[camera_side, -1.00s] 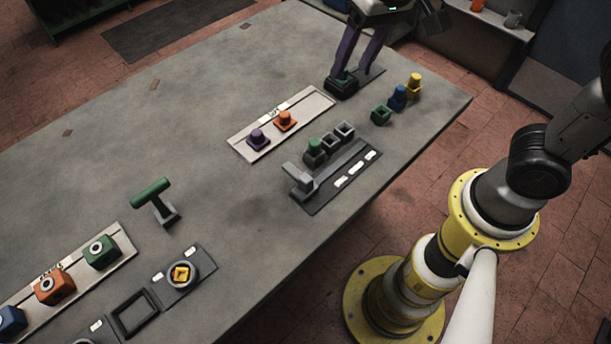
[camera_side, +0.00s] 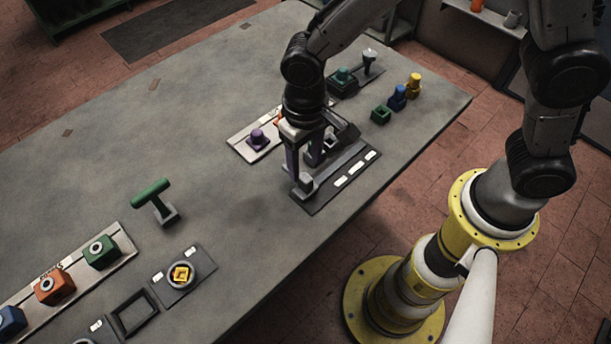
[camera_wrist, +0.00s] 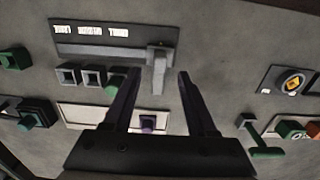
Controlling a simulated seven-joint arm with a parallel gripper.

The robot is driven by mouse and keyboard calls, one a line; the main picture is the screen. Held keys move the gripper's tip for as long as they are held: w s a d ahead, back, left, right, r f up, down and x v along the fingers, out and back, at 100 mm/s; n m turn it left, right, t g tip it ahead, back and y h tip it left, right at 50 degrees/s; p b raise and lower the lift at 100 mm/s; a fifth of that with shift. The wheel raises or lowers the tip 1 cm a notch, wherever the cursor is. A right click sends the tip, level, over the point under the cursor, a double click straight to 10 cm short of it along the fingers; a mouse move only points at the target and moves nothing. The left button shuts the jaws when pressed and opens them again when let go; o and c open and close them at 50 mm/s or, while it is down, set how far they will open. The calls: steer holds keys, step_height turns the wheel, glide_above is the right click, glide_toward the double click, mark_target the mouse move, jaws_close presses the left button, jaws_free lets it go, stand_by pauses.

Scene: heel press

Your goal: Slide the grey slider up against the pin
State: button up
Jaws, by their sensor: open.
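The grey slider (camera_side: 306,184) is a block with an upright handle at the left end of a straight track on a dark plate (camera_side: 318,205). In the wrist view the slider (camera_wrist: 159,62) shows between my two fingers, at the right end of the track. My gripper (camera_wrist: 158,74) is open, its fingers on either side of the handle; I cannot tell whether they touch it. In the side view my gripper (camera_side: 306,166) is low over the slider. A green peg (camera_wrist: 118,74) stands in the socket nearest the slider; I cannot tell whether this is the pin.
Empty grey sockets (camera_wrist: 67,74) line the track, with white labels (camera_side: 356,168) opposite. A pale tray holds a purple piece (camera_side: 258,139). Green, blue and yellow pieces (camera_side: 397,97) stand farther back. A green T-handle (camera_side: 151,193) stands left, with bare table between.

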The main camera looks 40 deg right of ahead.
mark_target(305, 177)
step_height(305, 177, down, 6)
stand_by(0.4)
jaws_close()
stand_by(1.3)
